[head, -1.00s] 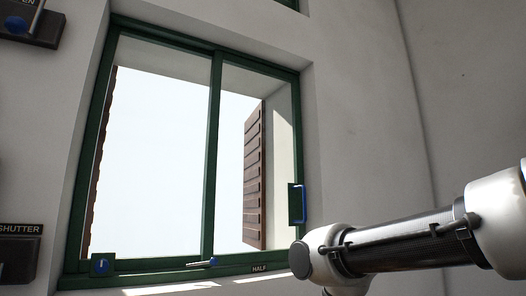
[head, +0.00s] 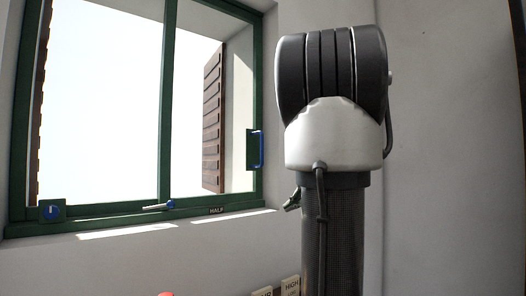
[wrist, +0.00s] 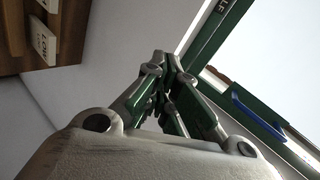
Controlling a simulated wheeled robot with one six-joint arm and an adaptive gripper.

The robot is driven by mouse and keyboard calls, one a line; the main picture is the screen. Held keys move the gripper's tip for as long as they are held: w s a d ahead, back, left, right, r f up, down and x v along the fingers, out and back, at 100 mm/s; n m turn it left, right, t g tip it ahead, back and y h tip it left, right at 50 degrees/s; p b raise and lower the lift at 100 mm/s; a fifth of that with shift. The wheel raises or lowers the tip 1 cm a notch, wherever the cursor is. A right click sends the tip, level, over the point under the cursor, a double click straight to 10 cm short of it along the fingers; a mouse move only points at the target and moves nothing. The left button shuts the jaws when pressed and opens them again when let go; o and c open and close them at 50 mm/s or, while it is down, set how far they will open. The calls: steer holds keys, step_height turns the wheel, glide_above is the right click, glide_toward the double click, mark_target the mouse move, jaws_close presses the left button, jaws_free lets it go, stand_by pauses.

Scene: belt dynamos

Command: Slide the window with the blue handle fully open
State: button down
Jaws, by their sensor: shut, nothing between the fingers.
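The window (head: 165,100) has a dark green frame and two panes side by side. Its blue handle (head: 260,150) is an upright bar on a green plate at the right edge of the right pane, beside the right jamb. The panes span the opening, with a green upright between them. In the wrist view the blue handle (wrist: 258,112) lies to the right of my gripper (wrist: 168,62), apart from it. My gripper is shut and empty.
A brown shutter (head: 213,120) stands outside. Below are HIGH-marked blocks (head: 291,286); a wooden panel (wrist: 72,30) with a LOW block shows in the wrist view.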

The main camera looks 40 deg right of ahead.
steer(key=w+d+r+m+t+h, duration=0.1)
steer(key=w+d+r+t, duration=0.15)
steer(key=r, duration=0.35)
steer(key=w+d+r+m+t, duration=0.1)
steer(key=w+r+t, duration=0.15)
steer(key=r, duration=0.35)
steer(key=w+d+r+m+t+h, duration=0.1)
steer(key=w+r, duration=0.2)
steer(key=r, duration=0.3)
steer(key=w+d, duration=0.1)
steer(key=w, duration=0.8)
steer(key=shift+f, duration=0.3)
